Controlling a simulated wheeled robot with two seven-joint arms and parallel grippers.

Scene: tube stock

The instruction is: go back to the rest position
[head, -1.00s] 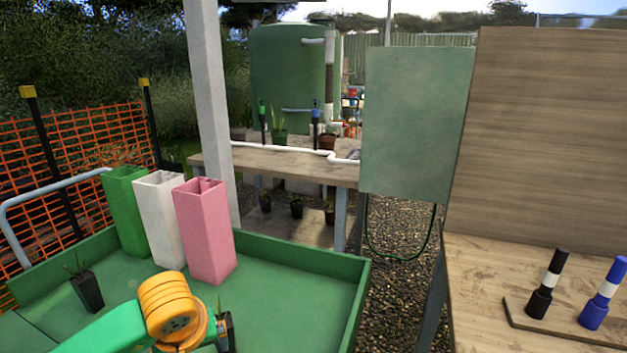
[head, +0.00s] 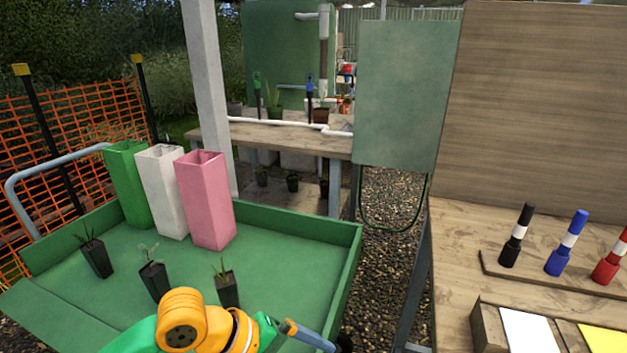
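My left arm (head: 195,325) comes in at the bottom of the head view, green and orange, bent over the front of the green tray (head: 352,262). A grey-blue part (head: 308,336) reaches from it to the lower right. No gripper fingers show, so I cannot see what the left gripper holds, if anything. My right arm and gripper are out of view.
Green (head: 127,185), white (head: 164,192) and pink (head: 207,200) square tubes stand at the tray's back. Three potted seedlings (head: 97,258) stand before them. At right, a wooden bench (head: 450,235) carries black (head: 516,236), blue (head: 566,243) and red (head: 611,258) banded markers.

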